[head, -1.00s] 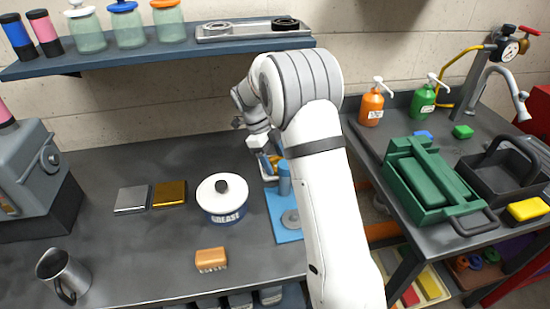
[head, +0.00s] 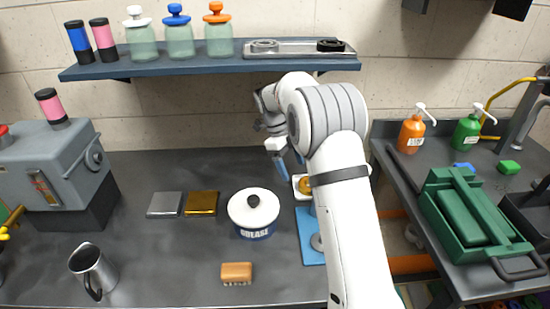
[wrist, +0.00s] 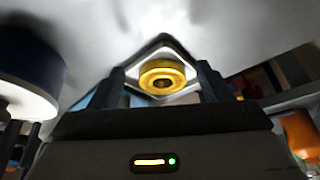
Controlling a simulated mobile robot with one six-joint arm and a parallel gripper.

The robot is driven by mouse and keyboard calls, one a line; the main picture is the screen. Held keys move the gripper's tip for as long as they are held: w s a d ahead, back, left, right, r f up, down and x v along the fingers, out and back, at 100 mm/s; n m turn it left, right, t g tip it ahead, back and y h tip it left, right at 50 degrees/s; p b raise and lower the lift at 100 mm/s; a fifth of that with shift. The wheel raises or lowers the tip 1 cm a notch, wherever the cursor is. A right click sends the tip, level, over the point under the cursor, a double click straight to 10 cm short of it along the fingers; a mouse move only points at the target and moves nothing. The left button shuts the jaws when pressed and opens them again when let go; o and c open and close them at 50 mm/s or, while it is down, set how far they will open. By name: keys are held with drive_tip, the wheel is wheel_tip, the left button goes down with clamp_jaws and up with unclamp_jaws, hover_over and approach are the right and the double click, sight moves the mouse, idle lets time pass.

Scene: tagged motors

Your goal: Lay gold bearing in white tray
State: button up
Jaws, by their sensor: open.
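The gold bearing (head: 307,184) lies in the small white tray (head: 297,191), partly hidden behind my arm in the head view. In the wrist view the gold bearing (wrist: 162,77) shows as a ring inside the square rim of the white tray (wrist: 163,43). My gripper (head: 290,165) is open and empty, just left of and above the tray in the head view. In the wrist view the two dark fingers of my gripper (wrist: 162,72) stand apart, with the bearing seen between and beyond them.
A blue mat (head: 306,222) with a grey disc lies in front of the tray. A shelf (head: 205,62) hangs above the bench.

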drive_tip(key=w+a, duration=0.1)
drive_tip(key=a, duration=0.1)
drive_tip(key=w+a, duration=0.3)
drive_tip(key=a, duration=0.1)
drive_tip(key=shift+w, duration=0.25)
